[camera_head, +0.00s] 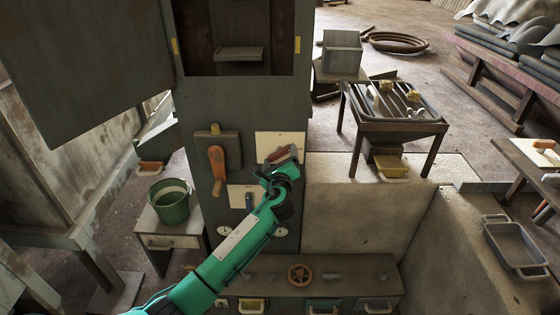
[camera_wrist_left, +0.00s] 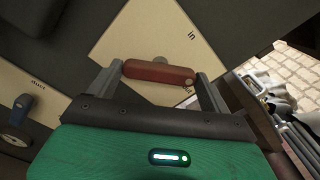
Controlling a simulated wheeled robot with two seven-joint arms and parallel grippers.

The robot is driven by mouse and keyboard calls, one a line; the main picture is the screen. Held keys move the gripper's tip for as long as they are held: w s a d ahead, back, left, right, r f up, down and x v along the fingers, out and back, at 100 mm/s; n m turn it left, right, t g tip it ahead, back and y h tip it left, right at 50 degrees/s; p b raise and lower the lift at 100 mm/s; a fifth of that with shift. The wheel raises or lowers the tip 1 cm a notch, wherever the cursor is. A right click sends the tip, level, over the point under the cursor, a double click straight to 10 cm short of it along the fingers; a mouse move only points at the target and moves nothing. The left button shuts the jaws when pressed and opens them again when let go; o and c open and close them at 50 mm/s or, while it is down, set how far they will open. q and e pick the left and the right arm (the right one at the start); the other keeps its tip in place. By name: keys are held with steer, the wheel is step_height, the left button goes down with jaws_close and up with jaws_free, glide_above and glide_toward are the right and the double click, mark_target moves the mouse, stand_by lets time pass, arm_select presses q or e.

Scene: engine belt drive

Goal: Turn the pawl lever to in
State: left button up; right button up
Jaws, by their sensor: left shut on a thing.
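The pawl lever is a red-brown handle (camera_head: 279,154) on a cream plate (camera_head: 265,143) on the front of the dark cabinet. In the left wrist view the handle (camera_wrist_left: 158,72) lies across the plate (camera_wrist_left: 135,35), nearly level in the picture. The word "in" is printed on the plate above and right of the handle; another label below its right end is partly hidden. My left gripper (camera_head: 277,169) is shut on the handle, with a finger at each end of it in the wrist view. The lever's pivot is mostly hidden behind the handle. My right gripper is not in view.
A larger orange lever (camera_head: 217,165) is left of the plate. A small blue lever (camera_head: 249,201) is on a lower cream plate, left of my arm. A handwheel (camera_head: 300,274) is on the low bench. A green bucket (camera_head: 172,206) stands left, a metal table (camera_head: 400,126) right.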

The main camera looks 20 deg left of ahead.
arm_select(q)
steer(key=n+b, duration=0.1)
steer(key=n, duration=0.3)
steer(key=shift+f+n+b, duration=0.2)
steer(key=shift+n+b, duration=0.1)
steer(key=shift+b, duration=0.1)
steer(key=n+b, duration=0.1)
steer(key=n, duration=0.2)
steer(key=shift+r+n+b, duration=0.1)
steer(key=shift+n+b, duration=0.65)
steer(key=shift+n, duration=0.85)
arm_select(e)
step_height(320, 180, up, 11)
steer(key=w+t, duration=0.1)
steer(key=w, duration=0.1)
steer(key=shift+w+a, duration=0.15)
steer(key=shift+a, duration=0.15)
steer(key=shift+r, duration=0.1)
arm_select(q)
steer(key=o, duration=0.9)
steer(key=shift+s, duration=0.15)
